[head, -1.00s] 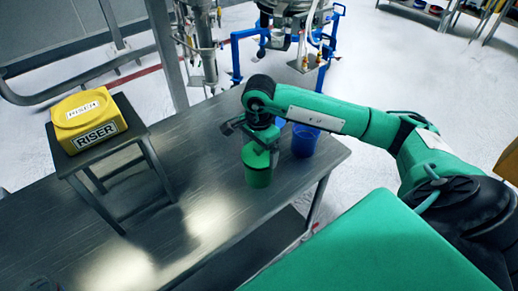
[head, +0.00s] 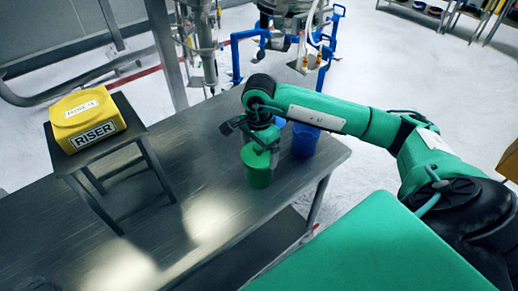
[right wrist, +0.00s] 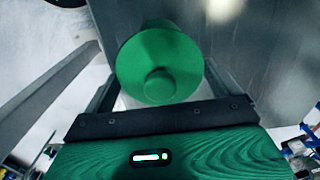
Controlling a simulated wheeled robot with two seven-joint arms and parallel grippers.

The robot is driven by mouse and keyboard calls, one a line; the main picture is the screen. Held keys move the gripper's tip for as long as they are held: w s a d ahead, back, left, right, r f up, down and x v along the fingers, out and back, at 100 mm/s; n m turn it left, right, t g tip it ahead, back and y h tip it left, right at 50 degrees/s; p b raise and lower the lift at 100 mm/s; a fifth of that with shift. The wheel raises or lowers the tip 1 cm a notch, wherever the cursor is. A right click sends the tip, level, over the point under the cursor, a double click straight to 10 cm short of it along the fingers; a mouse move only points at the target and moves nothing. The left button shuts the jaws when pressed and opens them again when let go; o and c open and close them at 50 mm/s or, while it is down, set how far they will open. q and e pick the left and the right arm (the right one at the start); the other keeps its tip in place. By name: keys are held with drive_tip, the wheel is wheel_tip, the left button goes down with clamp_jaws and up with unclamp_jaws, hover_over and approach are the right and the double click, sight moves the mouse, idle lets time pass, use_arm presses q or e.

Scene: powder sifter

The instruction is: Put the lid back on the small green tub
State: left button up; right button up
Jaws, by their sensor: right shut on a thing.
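The small green tub (head: 258,178) stands upright on the steel table, near its right end. Its green lid (head: 254,156) is at the tub's mouth and looks level or nearly so. I cannot tell whether it is fully seated. My right gripper (head: 259,146) is right above the tub, pointing down, shut on the lid. In the right wrist view the round lid (right wrist: 136,64) with its knob (right wrist: 158,85) lies between the two fingers (right wrist: 160,75), and it hides most of the tub. My left gripper is not in view.
A blue tub (head: 304,142) stands close to the right of the green tub, partly behind my arm. A yellow riser block (head: 88,118) sits on a small dark stand (head: 150,150) at the left. The table (head: 205,215) is clear in front and between.

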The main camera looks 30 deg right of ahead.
drive_tip(key=shift+f+b, duration=0.15)
drive_tip(key=shift+b, duration=0.7)
idle(0.9)
idle(0.3)
drive_tip(key=o, duration=0.6)
drive_tip(key=shift+o, duration=0.2)
drive_tip(key=shift+r+p, duration=1.4)
drive_tip(key=shift+r, duration=2.1)
clamp_jaws()
